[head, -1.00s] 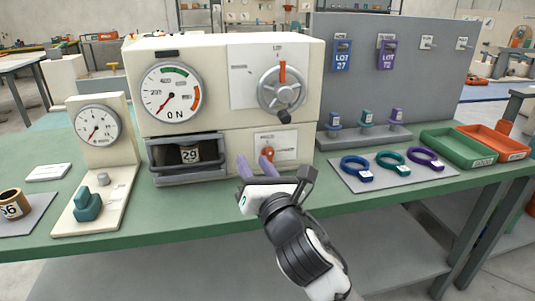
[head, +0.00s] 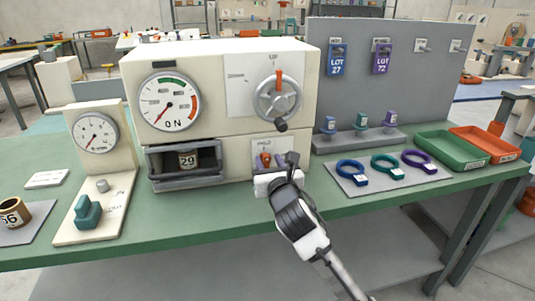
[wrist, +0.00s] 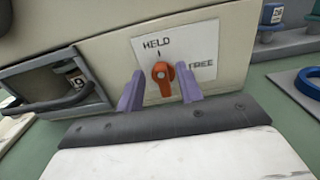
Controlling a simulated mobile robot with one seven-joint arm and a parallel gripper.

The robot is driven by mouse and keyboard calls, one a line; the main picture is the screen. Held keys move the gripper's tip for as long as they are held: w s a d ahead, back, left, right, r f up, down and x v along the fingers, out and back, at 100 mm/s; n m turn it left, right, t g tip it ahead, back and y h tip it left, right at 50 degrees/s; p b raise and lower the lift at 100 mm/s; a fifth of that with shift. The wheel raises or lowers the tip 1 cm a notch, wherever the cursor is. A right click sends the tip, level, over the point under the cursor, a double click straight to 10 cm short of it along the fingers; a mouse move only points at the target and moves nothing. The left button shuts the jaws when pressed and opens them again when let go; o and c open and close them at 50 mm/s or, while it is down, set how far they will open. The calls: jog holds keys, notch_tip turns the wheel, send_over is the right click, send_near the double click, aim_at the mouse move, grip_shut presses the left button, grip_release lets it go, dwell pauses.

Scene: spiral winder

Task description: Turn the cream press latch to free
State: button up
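The cream press (head: 222,62) stands on the green bench. Its orange latch knob (wrist: 163,74) sits on a white plate (wrist: 205,52) marked HELD above and FREE to the right. The knob's pointer is up, toward HELD. The latch also shows in the head view (head: 265,160), partly hidden by my gripper. My gripper (wrist: 160,90) is open, with its two purple fingers on either side of the knob. There is a visible gap between each finger and the knob, and I cannot tell how far the tips are from the plate.
An open drawer (head: 185,182) holding a part tagged 29 juts out left of the latch. The handwheel (head: 279,97) is above. Blue, teal and purple rings lie on a grey mat (head: 350,183) at right, beside green and orange trays (head: 452,160).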

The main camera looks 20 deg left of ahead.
jog(key=shift+x, duration=1.1)
grip_shut()
